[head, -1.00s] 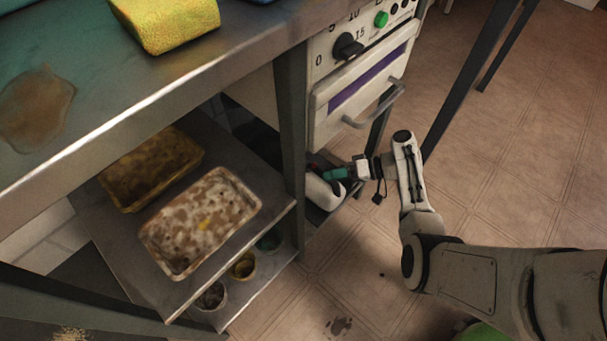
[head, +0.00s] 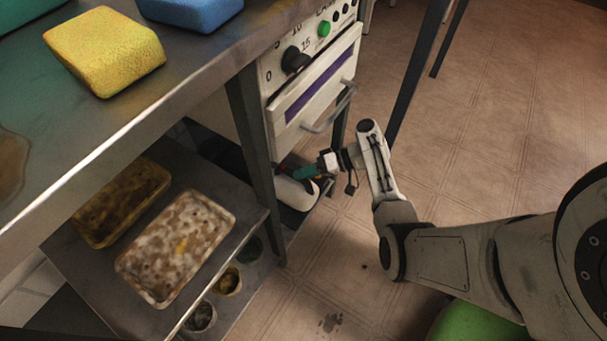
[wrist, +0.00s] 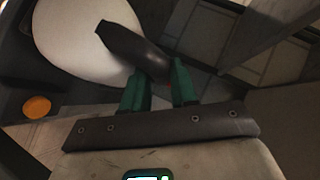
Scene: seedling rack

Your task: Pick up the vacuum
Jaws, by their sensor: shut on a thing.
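The vacuum is a rounded white body with a dark handle. In the head view the vacuum (head: 297,194) sits low beside the bench leg, below the drawer unit, partly hidden by the leg. In the wrist view the white body (wrist: 75,35) fills the upper left, and its dark handle (wrist: 130,45) reaches down between the green fingers. My gripper (wrist: 160,92) is shut on this handle. In the head view my gripper (head: 305,173) is at the vacuum's top, its fingertips hard to make out.
The bench leg (head: 254,150) stands just left of the vacuum. A drawer unit with a handle (head: 330,108) is above it. A lower shelf holds two dirty trays, one pale (head: 178,245), one yellow (head: 120,200). Yellow (head: 105,50) and blue (head: 190,10) sponges lie on the bench.

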